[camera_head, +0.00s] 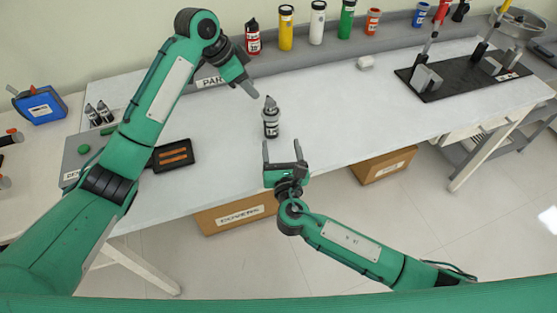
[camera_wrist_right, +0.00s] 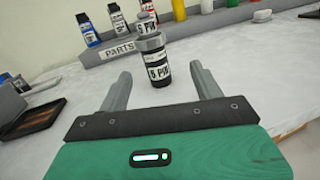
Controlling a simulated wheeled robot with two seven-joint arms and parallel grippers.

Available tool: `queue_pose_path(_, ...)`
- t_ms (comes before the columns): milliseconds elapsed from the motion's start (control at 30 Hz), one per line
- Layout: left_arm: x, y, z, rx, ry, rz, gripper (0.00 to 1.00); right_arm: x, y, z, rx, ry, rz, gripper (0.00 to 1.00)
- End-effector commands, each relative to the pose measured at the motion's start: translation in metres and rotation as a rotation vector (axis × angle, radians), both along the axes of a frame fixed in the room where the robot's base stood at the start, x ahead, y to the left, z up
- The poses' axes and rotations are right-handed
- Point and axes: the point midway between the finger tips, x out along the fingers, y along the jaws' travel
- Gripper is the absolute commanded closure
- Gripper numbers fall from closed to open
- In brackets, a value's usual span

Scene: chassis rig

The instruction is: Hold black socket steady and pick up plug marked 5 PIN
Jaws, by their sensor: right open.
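A small dark connector stack stands upright on the white table, in front of my right gripper. In the right wrist view its upper part, the plug (camera_wrist_right: 147,23), has a white label reading PIN, its first character unclear. Below a grey collar is the black socket (camera_wrist_right: 158,69), with a similar label. The stack also shows in the head view, the plug (camera_head: 269,103) above the socket (camera_head: 271,126). My right gripper (camera_head: 282,144) is open and empty, its fingers pointing at the socket but apart from it. My left gripper (camera_head: 252,86) hangs up and left of the plug, apart from it; its finger gap is unclear.
A grey shelf with a PARTS label (camera_wrist_right: 118,50) and several coloured bottles runs along the back. A dark tray with orange pieces (camera_head: 173,155) and a grey board (camera_head: 78,160) lie left. A black fixture plate (camera_head: 455,88) stands right. The table between is mostly clear.

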Motion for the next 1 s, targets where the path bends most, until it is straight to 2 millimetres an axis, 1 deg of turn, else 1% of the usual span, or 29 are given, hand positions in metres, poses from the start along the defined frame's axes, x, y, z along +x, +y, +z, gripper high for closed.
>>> queue_pose_path(33, 0.0, 0.0, 0.0, 0.0, 0.0, 0.0, 0.64, -0.008, 0.003, -0.008, -0.024, 0.018, 0.009, 0.34)
queue_pose_path(100, 0.0, 0.0, 0.0, 0.0, 0.0, 0.0, 0.64, -0.016, 0.007, -0.016, -0.051, 0.037, 0.018, 0.34)
queue_pose_path(167, 0.0, 0.0, 0.0, 0.0, 0.0, 0.0, 0.64, -0.019, 0.009, -0.02, -0.064, 0.046, 0.021, 0.34)
queue_pose_path(267, 0.0, 0.0, 0.0, 0.0, 0.0, 0.0, 0.64, -0.015, 0.01, -0.023, -0.074, 0.05, 0.023, 0.34)
queue_pose_path(367, 0.0, 0.0, 0.0, 0.0, 0.0, 0.0, 0.64, -0.002, 0.011, -0.022, -0.073, 0.05, 0.022, 0.34)
queue_pose_path(800, 0.0, 0.0, 0.0, 0.0, 0.0, 0.0, 0.64, 0.082, 0.021, -0.022, -0.072, 0.05, 0.022, 0.34)
queue_pose_path(1000, 0.0, 0.0, 0.0, 0.0, 0.0, 0.0, 0.64, 0.107, 0.024, -0.023, -0.071, 0.05, 0.022, 0.34)
